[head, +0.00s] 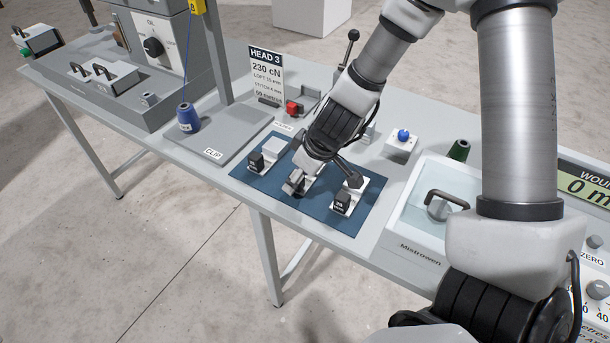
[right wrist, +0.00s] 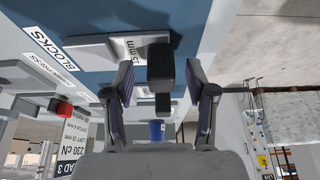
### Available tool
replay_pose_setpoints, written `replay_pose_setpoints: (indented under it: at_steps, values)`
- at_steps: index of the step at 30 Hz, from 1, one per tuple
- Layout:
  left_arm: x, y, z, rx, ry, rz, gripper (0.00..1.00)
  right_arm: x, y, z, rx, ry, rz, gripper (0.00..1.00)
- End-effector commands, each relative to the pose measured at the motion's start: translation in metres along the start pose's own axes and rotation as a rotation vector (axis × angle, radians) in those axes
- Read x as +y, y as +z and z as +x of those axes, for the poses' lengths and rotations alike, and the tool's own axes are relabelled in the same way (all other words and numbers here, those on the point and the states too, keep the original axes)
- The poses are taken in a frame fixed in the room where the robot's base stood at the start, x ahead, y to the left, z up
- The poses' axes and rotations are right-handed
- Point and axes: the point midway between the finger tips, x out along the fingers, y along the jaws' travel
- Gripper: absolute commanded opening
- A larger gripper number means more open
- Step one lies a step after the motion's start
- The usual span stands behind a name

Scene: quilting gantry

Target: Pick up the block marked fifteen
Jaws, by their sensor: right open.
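Several pale blocks with dark knobs stand on a blue mat (head: 235,172). The left block (head: 256,163) is clear of my arm. A middle block is mostly hidden by my right gripper (head: 297,184). In the right wrist view, my right gripper (right wrist: 160,66) is open, with a dark knob (right wrist: 160,72) between its spread fingers. My left gripper is not in view.
A card reading HEAD 3, 230 cN (head: 266,72) stands behind the mat. A grey CLIP plate (head: 225,145) with a blue cone spool (head: 188,117) lies left. A blue-knobbed box (head: 402,142) stands behind.

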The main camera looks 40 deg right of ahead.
Motion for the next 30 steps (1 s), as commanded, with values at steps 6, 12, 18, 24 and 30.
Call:
replay_pose_setpoints:
  at_steps: [6, 12, 18, 24, 30]
  values:
    - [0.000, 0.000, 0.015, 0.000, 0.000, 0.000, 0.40, 0.000, 0.000, 0.014, 0.001, 0.000, 0.000, 0.56]
    - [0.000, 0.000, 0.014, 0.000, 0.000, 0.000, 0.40, 0.000, 0.000, 0.013, 0.001, 0.000, 0.000, 0.21]
    - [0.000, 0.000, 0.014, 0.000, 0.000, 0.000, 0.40, 0.000, 0.000, 0.013, 0.001, 0.001, 0.000, 0.00]
    - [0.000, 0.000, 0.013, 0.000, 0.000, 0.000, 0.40, 0.000, -0.001, 0.013, 0.001, 0.001, 0.000, 0.00]
    - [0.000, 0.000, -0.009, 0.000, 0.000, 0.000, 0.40, 0.000, -0.009, -0.009, 0.001, 0.001, 0.001, 0.00]
